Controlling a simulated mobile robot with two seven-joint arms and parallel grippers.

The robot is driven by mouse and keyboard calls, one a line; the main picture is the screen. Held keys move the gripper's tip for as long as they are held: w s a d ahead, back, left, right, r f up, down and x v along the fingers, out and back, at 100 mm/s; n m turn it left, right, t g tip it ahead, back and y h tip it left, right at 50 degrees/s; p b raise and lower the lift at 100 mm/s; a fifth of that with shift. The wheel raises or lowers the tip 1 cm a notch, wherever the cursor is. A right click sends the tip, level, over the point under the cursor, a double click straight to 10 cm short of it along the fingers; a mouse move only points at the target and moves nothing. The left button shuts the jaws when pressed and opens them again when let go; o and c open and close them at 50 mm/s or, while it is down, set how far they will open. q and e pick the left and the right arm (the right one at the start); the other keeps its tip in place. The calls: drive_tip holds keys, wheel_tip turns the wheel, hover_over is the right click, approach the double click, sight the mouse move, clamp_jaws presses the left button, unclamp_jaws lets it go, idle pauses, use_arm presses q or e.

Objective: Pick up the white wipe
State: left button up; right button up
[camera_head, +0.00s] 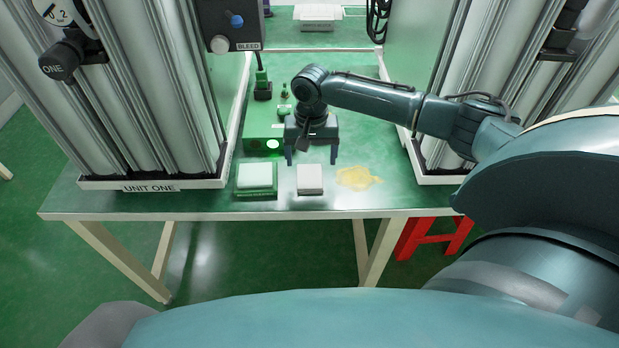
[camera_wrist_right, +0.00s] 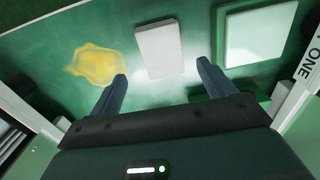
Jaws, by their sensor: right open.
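A small white rectangular pad, which looks like the white wipe (camera_head: 310,182), lies flat near the front edge of the green table (camera_head: 220,208). My right gripper (camera_head: 311,160) points down just behind the wipe, with its fingers apart and nothing between them. In the right wrist view the wipe (camera_wrist_right: 160,50) shows beyond and between the open fingertips (camera_wrist_right: 161,72), apart from both. My left gripper is not in view.
A green tray with a white pad (camera_head: 257,175) sits left of the wipe. A yellow spill (camera_head: 357,178) lies to its right. Framed columns stand on both sides, one marked UNIT ONE. A green box (camera_head: 262,135) and a black BLEED panel (camera_head: 230,25) are behind.

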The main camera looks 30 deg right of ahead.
sight(309, 176)
drive_tip(key=shift+a+f, duration=0.15)
drive_tip(key=shift+f, duration=1.25)
drive_tip(key=shift+a+f, duration=0.1)
drive_tip(key=shift+f, duration=1.25)
drive_tip(key=shift+c, duration=0.3)
drive_tip(key=c, duration=1)
